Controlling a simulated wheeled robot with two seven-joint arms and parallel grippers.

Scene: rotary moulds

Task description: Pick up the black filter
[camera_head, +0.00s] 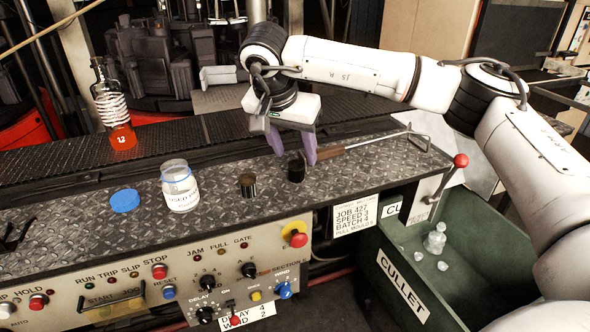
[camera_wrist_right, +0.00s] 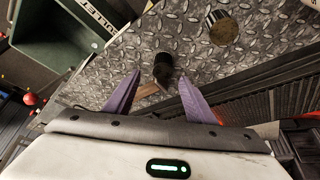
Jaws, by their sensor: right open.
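The black filter (camera_head: 296,168), a short dark cylinder, stands upright on the diamond-plate ledge. It also shows in the right wrist view (camera_wrist_right: 163,64), just beyond the fingertips and between their lines. My right gripper (camera_head: 293,153) has two purple fingers, spread apart and empty, pointing down above and behind the filter. In the right wrist view the open fingers (camera_wrist_right: 158,78) show no contact with it. A second short dark cylinder with a brassy top (camera_head: 247,185) stands to its left; it shows in the right wrist view too (camera_wrist_right: 222,27). My left gripper is not in view.
A wooden-handled tool (camera_head: 330,153) lies close behind the filter. A clear labelled jar (camera_head: 180,190) and a blue lid (camera_head: 125,201) are farther left. A green cullet bin (camera_head: 470,285) and a red-knobbed lever (camera_head: 460,161) are at right. A control panel fronts the ledge.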

